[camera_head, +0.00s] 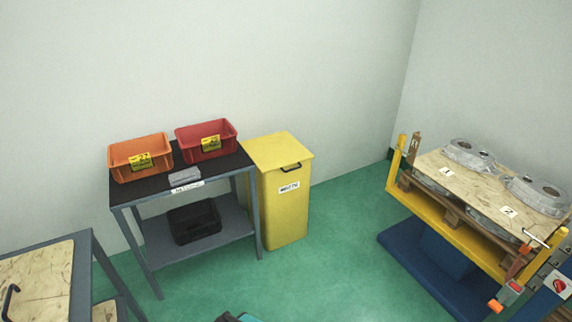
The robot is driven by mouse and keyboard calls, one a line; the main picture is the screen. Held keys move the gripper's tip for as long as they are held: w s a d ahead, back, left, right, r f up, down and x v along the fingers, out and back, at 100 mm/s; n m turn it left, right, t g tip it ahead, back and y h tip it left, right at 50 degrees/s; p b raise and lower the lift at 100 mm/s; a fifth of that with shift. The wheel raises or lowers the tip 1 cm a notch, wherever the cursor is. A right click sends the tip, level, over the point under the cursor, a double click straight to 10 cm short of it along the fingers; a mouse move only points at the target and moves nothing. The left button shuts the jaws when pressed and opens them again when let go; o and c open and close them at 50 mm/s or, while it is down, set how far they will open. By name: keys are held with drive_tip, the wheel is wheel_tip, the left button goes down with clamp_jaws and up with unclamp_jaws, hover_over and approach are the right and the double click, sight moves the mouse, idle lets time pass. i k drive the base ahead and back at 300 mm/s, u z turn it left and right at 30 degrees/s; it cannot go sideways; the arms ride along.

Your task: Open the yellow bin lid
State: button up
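The yellow bin (285,215) stands on the floor to the right of the grey table, close to the back wall. Its yellow lid (276,148) lies flat and shut on top. A dark handle (291,167) sits at the lid's front edge. A white label (289,187) with dark print is on the bin's front. My gripper is not in view.
A grey table (222,173) left of the bin bears an orange crate (124,171) and a red crate (222,136). A black crate (181,228) is on its lower shelf. A yellow-framed lift (445,231) with castings stands right. Green floor (320,270) before the bin is clear.

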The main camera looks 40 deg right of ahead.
sight(280, 150)
drive_tip(key=z, duration=0.15)
drive_tip(key=i, duration=1)
drive_tip(key=z, duration=0.15)
